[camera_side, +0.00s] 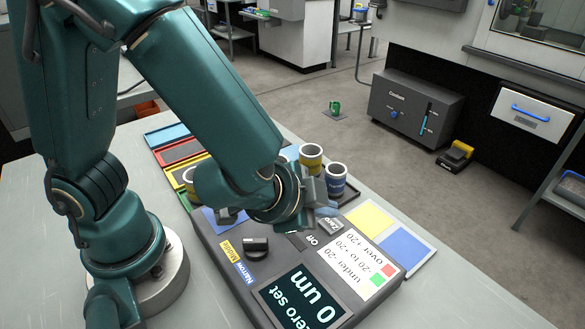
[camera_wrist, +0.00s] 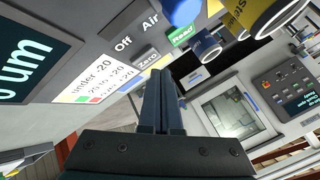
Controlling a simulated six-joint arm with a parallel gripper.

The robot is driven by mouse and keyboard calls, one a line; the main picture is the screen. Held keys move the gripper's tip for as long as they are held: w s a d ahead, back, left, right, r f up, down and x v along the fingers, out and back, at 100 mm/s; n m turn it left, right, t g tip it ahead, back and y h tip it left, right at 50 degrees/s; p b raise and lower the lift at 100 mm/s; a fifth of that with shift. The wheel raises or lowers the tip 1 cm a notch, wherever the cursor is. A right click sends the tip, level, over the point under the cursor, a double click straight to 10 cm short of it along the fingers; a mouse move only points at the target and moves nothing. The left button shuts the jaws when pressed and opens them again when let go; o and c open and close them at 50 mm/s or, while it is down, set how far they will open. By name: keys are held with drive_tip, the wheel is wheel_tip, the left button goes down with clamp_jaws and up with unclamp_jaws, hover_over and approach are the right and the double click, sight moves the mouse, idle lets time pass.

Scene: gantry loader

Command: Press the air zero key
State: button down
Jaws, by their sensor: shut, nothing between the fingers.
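The dark grey gauge box (camera_side: 225,258) lies on the bench, with a screen (camera_side: 300,300) reading "0 um" and "zero set". The Zero key (camera_side: 331,226) is a light key on its top beside the Off label (camera_side: 311,240); in the wrist view the Zero key (camera_wrist: 147,61) sits just beyond my fingertips, near the Off key (camera_wrist: 123,45), the Air label (camera_wrist: 150,20) and the green Read key (camera_wrist: 182,35). My gripper (camera_wrist: 160,74) is shut and empty, close over the Zero key. In the side view my gripper (camera_side: 318,205) is partly hidden by my wrist. I cannot tell whether it touches the key.
A black knob (camera_side: 255,247) stands on the box beside the Middle and Narrow labels. Blue and yellow ringed cylinders (camera_side: 336,180) stand close behind my gripper. Yellow (camera_side: 369,218) and blue (camera_side: 405,247) pads lie to the right. Coloured trays (camera_side: 167,135) lie at the back left.

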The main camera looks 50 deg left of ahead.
sight(325, 226)
drive_tip(key=shift+r, duration=2.5)
drive_tip(key=s+a+r+n+y, duration=0.1)
drive_tip(key=a+n, duration=0.1)
drive_tip(key=a, duration=0.1)
drive_tip(key=a+r+n, duration=0.2)
drive_tip(key=a+n, duration=0.1)
drive_tip(key=a, duration=0.1)
drive_tip(key=s+a+r+n+g+y, duration=0.1)
drive_tip(key=a+r+n, duration=0.1)
drive_tip(key=a, duration=0.2)
drive_tip(key=shift+s+a+r+y, duration=0.1)
drive_tip(key=shift+s+a+y, duration=0.1)
drive_tip(key=shift+s+y, duration=0.15)
drive_tip(key=s+d+f+g+h, duration=0.1)
drive_tip(key=s+d+g+h, duration=0.1)
drive_tip(key=s, duration=0.7)
drive_tip(key=shift+d+n+g+h, duration=0.3)
drive_tip(key=shift+d+n+h, duration=0.1)
drive_tip(key=shift+d+h, duration=0.4)
